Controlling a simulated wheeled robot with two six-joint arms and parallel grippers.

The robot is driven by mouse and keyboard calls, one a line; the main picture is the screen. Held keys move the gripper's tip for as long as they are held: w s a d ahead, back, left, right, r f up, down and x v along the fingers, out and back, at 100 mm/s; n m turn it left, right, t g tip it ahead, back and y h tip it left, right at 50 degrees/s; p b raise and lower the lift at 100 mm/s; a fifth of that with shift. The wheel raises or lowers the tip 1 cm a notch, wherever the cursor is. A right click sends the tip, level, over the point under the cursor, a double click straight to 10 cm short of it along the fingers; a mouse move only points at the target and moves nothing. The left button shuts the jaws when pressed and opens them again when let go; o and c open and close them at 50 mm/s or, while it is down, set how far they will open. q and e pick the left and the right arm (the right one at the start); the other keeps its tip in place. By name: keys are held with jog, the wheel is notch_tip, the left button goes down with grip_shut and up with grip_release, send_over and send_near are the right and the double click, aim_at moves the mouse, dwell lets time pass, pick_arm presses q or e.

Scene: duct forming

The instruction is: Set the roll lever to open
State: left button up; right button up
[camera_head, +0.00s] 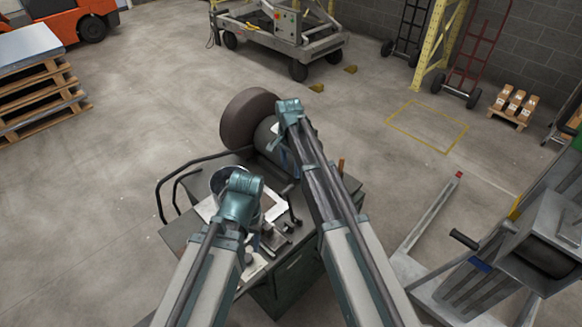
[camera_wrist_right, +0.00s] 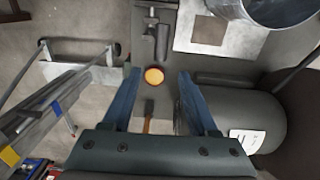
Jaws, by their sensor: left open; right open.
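No part is clearly recognisable as the roll lever. A grey machine with rolls (camera_head: 545,250) stands at the right in the head view, with a black-handled crank (camera_head: 465,239). In the right wrist view an orange round knob or disc (camera_wrist_right: 153,76) appears between my open fingers; I cannot tell what it belongs to. My right gripper (camera_wrist_right: 152,80) is empty, and in the head view (camera_head: 289,108) it is above the dark cart, near a grey cylinder. My left gripper (camera_head: 242,186) is lower, over the cart's near-left part; its fingertips are hidden.

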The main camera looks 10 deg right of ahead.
jog(key=shift+r, duration=0.4)
pick_arm(q)
jog(key=shift+r, duration=0.3)
pick_arm(e)
jog(key=shift+f, duration=0.1)
